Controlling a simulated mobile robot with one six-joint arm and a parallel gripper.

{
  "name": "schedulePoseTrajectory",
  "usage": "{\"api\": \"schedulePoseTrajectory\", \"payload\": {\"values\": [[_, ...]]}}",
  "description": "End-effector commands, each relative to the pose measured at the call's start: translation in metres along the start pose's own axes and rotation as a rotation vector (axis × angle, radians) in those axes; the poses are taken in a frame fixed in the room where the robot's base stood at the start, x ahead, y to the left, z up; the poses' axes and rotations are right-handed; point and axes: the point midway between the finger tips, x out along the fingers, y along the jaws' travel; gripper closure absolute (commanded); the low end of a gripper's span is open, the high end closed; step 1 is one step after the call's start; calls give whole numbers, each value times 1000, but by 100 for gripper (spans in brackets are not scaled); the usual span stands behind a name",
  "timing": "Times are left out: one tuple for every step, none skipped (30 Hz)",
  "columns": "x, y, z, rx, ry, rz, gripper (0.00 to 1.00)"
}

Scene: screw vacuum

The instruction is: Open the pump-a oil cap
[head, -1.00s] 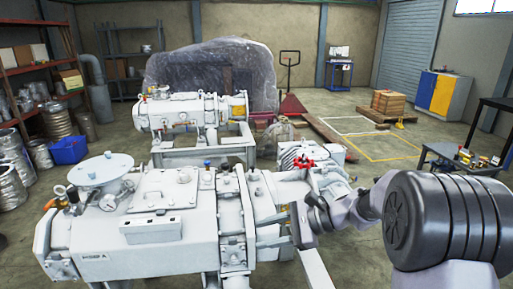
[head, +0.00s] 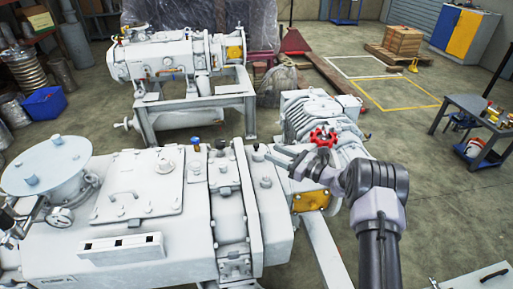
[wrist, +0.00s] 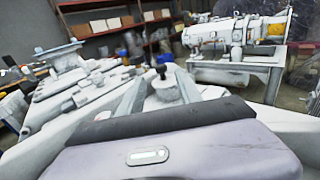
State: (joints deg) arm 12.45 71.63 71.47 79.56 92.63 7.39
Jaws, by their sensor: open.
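Pump-a is the large white pump (head: 150,215) in the foreground of the head view. Small caps stand on its top: a blue one (head: 195,143), a black one (head: 255,147) and a pale knob-like one (head: 265,182). No label shows which is the oil cap. My gripper (head: 276,154) reaches in from the right, over the pump's right part, close to the black cap. In the wrist view my two fingers (wrist: 160,76) are apart. A black cap (wrist: 162,72) and a pale round fitting (wrist: 165,90) show between them, seemingly beyond the tips; contact is not visible.
A red handwheel (head: 322,137) is just behind and right of my gripper. A ribbed white motor housing (head: 303,118) stands behind it. A second white pump (head: 165,60) stands on a frame at the back. Floor at the right is clear up to a dark table (head: 480,112).

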Motion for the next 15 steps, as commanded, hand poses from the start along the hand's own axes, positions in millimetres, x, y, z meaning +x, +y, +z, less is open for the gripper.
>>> {"api": "schedulePoseTrajectory", "payload": {"values": [[14,1,-4,-3,-1,3,58],[22,1,-4,-2,-1,4,58],[32,1,-4,-3,-1,3,58],[39,1,-4,-2,-1,3,58],[46,1,-4,-3,0,3,58],[54,1,-4,-2,-1,3,58],[60,1,-3,-2,0,2,58],[65,1,-3,-2,-1,2,58],[71,0,-2,-2,0,2,58],[74,0,-2,-2,1,2,58],[77,0,-2,-2,1,2,58],[80,0,-1,-2,0,1,58],[82,0,-1,-1,0,1,58],[84,0,-1,0,0,1,58],[85,0,0,0,1,0,58]]}}
